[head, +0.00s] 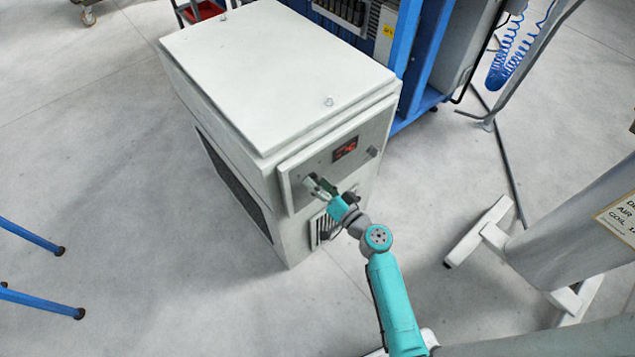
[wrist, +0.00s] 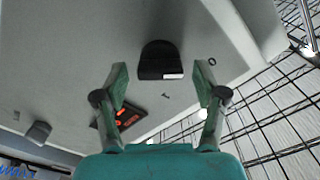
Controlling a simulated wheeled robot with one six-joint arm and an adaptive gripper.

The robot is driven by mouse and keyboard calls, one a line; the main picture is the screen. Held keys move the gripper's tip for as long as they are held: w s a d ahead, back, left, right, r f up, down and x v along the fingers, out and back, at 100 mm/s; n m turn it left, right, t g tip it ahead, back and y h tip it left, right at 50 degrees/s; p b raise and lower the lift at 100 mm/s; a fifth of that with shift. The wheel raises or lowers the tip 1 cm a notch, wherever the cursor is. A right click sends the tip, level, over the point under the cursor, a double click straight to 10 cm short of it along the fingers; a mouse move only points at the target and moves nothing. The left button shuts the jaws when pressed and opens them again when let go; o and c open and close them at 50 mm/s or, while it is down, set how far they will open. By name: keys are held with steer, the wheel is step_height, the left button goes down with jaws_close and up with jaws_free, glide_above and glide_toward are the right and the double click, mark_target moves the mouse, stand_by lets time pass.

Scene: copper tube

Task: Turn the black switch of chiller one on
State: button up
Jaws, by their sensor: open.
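The chiller (head: 265,65) is a pale grey cabinet; its front panel bears a red-lit display (head: 345,149). My gripper (head: 322,185) is at the left part of this panel in the head view, where I cannot make out the switch behind it. In the wrist view the black switch (wrist: 160,56) is a rounded block with a white mark on its lower edge, right of middle. An "I" is printed below it and an "O" to its right. My gripper (wrist: 162,82) is open, one finger on each side, with visible gaps to the switch.
A second dark knob (head: 373,151) sits right of the display. A vent grille (head: 322,230) is below my gripper. A blue frame (head: 425,55) stands close behind the chiller, and a large grey cylinder (head: 580,225) is at the right.

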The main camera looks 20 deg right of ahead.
steer(key=shift+w+a, duration=0.1)
steer(key=shift+w, duration=0.1)
steer(key=c, duration=1.2)
steer(key=shift+o, duration=0.3)
